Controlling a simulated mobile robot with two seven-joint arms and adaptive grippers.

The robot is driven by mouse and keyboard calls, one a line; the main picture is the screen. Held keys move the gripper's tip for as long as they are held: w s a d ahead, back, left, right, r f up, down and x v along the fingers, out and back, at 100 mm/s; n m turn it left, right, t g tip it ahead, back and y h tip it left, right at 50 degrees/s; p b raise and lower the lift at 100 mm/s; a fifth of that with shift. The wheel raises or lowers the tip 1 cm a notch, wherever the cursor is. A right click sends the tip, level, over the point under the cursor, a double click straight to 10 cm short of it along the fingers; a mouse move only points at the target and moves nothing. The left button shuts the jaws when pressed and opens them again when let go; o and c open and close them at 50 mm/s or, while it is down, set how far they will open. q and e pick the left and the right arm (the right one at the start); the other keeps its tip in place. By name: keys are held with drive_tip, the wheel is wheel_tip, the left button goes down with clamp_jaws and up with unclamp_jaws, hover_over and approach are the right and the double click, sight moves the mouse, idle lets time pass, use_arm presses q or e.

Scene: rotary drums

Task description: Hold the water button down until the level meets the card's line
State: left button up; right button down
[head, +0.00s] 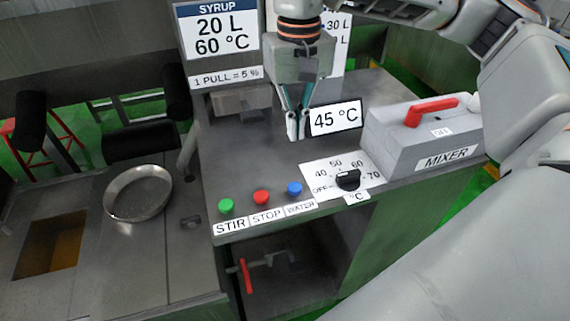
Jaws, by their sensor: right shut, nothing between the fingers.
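The blue water button (294,188) sits on the front edge of the grey console, above a WATER label. It stands in a row with a red STOP button (261,197) and a green STIR button (226,205). My right gripper (296,137) points down, shut and empty, above the console behind the blue button and apart from it. A SYRUP card (217,32) reads 20 L, 60 °C. Another card (337,28), partly hidden by my right arm, shows 30 L. I see no water level or level line. My left gripper is not in view.
A 45 °C display (335,118) stands just right of the gripper. A temperature knob (347,179) lies right of the buttons. The MIXER box (423,135) with a red lever (431,111) is farther right. A round metal pan (138,193) sits at left.

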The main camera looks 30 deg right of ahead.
sight(295, 186)
drive_tip(key=f, duration=1.3)
drive_tip(key=shift+s+f, duration=0.2)
drive_tip(key=shift+s, duration=0.05)
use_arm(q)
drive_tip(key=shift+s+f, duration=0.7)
use_arm(e)
drive_tip(key=shift+f, duration=0.2)
